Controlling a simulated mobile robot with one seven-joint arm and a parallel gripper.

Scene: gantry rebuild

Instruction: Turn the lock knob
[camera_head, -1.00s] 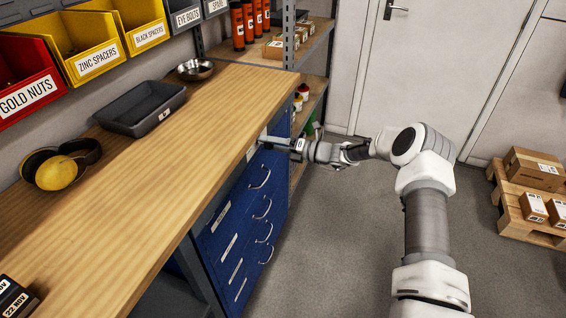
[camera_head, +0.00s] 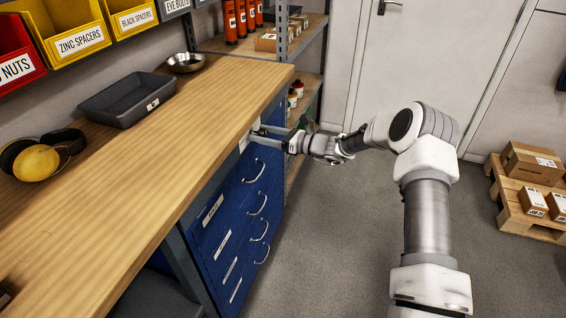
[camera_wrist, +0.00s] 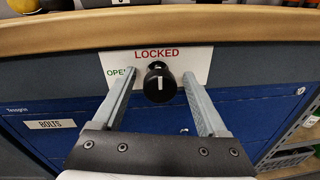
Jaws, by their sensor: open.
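The lock knob (camera_wrist: 160,84) is a round black knob with a white pointer line, in the wrist view. The line stands roughly upright, toward the red word LOCKED on the white label plate (camera_wrist: 197,60) behind it. The green word OPEN is at the plate's left, partly covered by a finger. My gripper (camera_wrist: 159,82) is open, with one finger on each side of the knob and a gap on both sides. In the head view my gripper (camera_head: 262,134) reaches the top right of the blue drawer cabinet (camera_head: 215,235); the knob itself is hard to make out there.
The wooden worktop (camera_head: 150,165) overhangs just above the knob. Drawer handles (camera_head: 256,204) stick out below. A shelf rack (camera_head: 306,95) stands just beyond the cabinet. The floor right of the cabinet is clear up to a pallet (camera_head: 525,218) with boxes.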

